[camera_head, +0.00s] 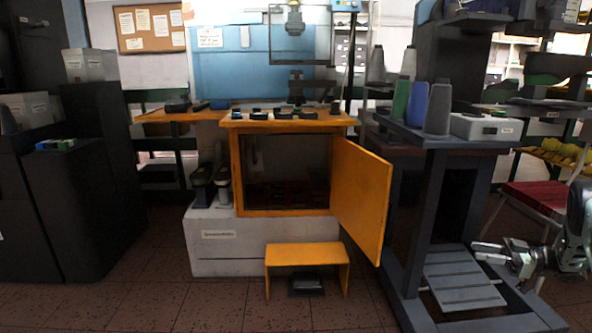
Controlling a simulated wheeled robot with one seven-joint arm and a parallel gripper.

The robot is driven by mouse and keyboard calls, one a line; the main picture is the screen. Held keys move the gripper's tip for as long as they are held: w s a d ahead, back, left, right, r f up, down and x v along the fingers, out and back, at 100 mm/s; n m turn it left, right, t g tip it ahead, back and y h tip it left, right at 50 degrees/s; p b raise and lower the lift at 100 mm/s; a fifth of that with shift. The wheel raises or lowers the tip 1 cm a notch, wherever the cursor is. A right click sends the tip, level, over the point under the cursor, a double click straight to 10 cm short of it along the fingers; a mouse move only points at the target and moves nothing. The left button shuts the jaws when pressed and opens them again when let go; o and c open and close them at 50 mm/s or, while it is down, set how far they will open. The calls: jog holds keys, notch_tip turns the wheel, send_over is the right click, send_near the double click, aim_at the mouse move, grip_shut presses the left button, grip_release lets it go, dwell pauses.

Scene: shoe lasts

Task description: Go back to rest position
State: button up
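My gripper (482,251) is at the lower right, pointing left. Its two fingers look apart, with nothing visible between them. It is in front of the dark workbench frame on the right, above the slatted grey platform (462,280). My arm (575,240) enters from the right edge, and most of it is out of frame.
An orange cabinet (238,175) stands in the middle with its door (361,198) swung open to the right. A small orange stool (307,254) is in front of it. A red-seated chair (540,196) is behind my arm. Tiled floor is clear in front.

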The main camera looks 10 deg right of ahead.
jog(key=w+a+r+m+t+h, duration=0.2)
jog(key=w+a+r+m+h, duration=0.1)
jog(key=w+a+r+h, duration=0.35)
jog(key=w+a+r+m+t+h, duration=0.35)
jog(key=w+r+h, duration=0.25)
jog(key=w+r, duration=0.25)
jog(key=s+a+f+m+g+h, duration=0.15)
jog(key=s+a+g, duration=0.25)
jog(key=s+a, duration=0.5)
jog(key=s+a+f+m+g, duration=0.15)
jog(key=s+a+g, duration=0.3)
jog(key=s, duration=0.85)
jog(key=s+a+f+m+g+h, duration=0.15)
jog(key=s+a+g, duration=0.25)
jog(key=s+a, duration=0.6)
jog(key=s+a+r+n+g, duration=0.3)
jog(key=s+a+n, duration=0.4)
jog(key=s+a, duration=0.8)
notch_tip(320, 180, up, 32)
jog(key=w+p, duration=0.1)
jog(key=p, duration=3.1)
jog(key=shift+y, duration=0.45)
jog(key=shift+a+f, duration=0.1)
